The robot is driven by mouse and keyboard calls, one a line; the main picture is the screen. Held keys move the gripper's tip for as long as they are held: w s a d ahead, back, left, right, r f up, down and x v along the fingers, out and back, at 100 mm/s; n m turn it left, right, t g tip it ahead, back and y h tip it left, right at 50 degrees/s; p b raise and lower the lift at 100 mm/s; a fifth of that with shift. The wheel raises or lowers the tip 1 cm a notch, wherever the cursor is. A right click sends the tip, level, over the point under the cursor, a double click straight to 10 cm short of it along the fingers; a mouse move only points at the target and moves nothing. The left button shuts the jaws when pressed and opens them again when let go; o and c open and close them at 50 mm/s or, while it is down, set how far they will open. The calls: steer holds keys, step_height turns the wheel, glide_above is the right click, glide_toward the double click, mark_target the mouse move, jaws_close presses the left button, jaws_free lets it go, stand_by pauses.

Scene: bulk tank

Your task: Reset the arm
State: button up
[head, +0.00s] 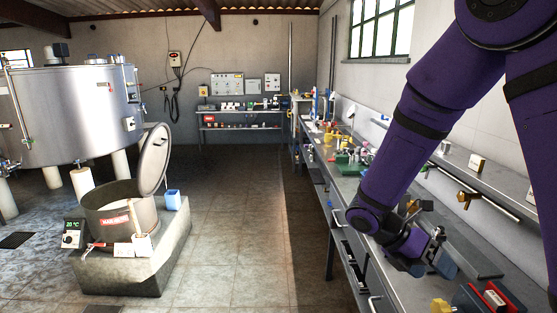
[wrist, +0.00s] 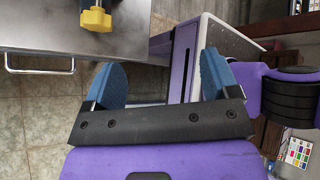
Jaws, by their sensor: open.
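My purple arm reaches down from the upper right in the head view, bent at the elbow and wrist. My gripper (head: 435,262) is low at the right, over or beside the near part of the long metal bench (head: 345,185). In the wrist view my gripper (wrist: 160,82) shows two blue fingers spread wide apart, with nothing between them. The bench's metal edge (wrist: 60,35) and a yellow knob-like part (wrist: 96,18) lie beyond the left finger. The fingertips seem apart from both.
A large steel tank (head: 75,110) stands at the left. An open-lidded pot (head: 118,218) sits on a concrete block (head: 150,265). Many small items crowd the bench. A shelf (head: 240,118) stands against the back wall. The tiled floor (head: 235,230) between is clear.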

steer(key=s+r+m+t+y, duration=0.4)
steer(key=s+r+m, duration=0.3)
steer(key=r+m, duration=0.3)
steer(key=s+a+r+m+t+y, duration=0.1)
steer(key=s+r+m+t+y, duration=0.4)
steer(key=s+r+m, duration=0.3)
step_height(320, 180, up, 3)
steer(key=m, duration=0.6)
steer(key=shift+s+r+t+y, duration=0.15)
steer(key=shift+t+y, duration=0.15)
steer(key=shift+t, duration=0.1)
